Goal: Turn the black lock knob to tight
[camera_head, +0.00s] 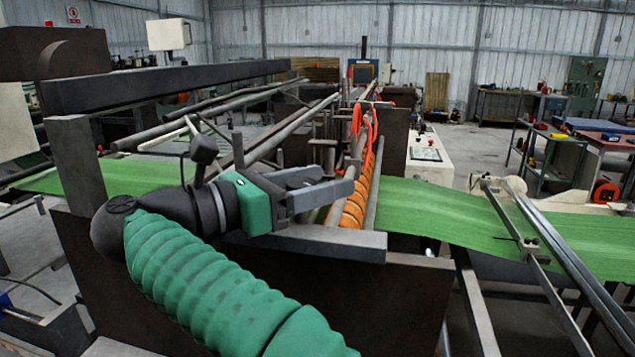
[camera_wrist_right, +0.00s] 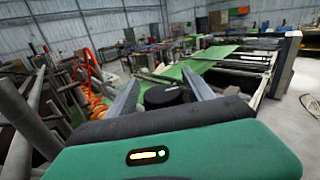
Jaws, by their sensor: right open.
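A black round knob (camera_wrist_right: 163,96) shows in the right wrist view, between the two grey fingers of my right gripper (camera_wrist_right: 161,78). A gap shows on the side of each finger, and I cannot tell how the knob's height compares with the fingers. In the head view, my right gripper (camera_head: 335,181) reaches in over the machine frame with its fingers apart and pointing right. I cannot make out the knob in the head view; the gripper seems to hide it. The knob's turn position cannot be read. My left gripper is not in view.
Green sack web (camera_head: 440,208) runs across the machine at the right. Orange rollers (camera_head: 355,208) and orange-red hoops (camera_head: 365,122) stand just beyond the gripper. A dark beam (camera_head: 170,85) crosses at upper left. Metal rails (camera_head: 545,235) slope at right.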

